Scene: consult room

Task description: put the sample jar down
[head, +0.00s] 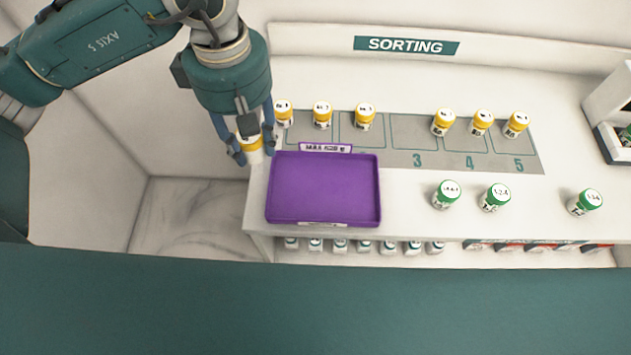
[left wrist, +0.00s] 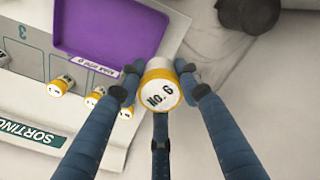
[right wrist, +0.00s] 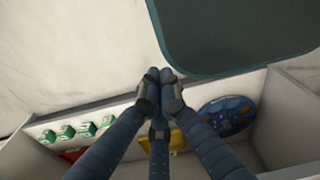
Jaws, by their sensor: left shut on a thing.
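My left gripper (head: 246,153) is shut on a sample jar (head: 250,143) with a yellow cap. In the left wrist view the jar (left wrist: 159,86) sits between the fingers, its cap reading "No. 6". The jar is held near the table's left edge, just left of the purple tray (head: 323,190). The tray looks empty and also shows in the left wrist view (left wrist: 110,25). My right gripper (right wrist: 165,88) appears only in the right wrist view, its fingertips together with nothing seen between them.
Several yellow-capped jars, one of them here (head: 365,115), stand on the grey sorting mat (head: 410,135). Green-capped jars (head: 446,194) stand along the table's front. The table (head: 408,205) is bare between the tray and these jars. More containers (head: 340,245) fill a shelf below.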

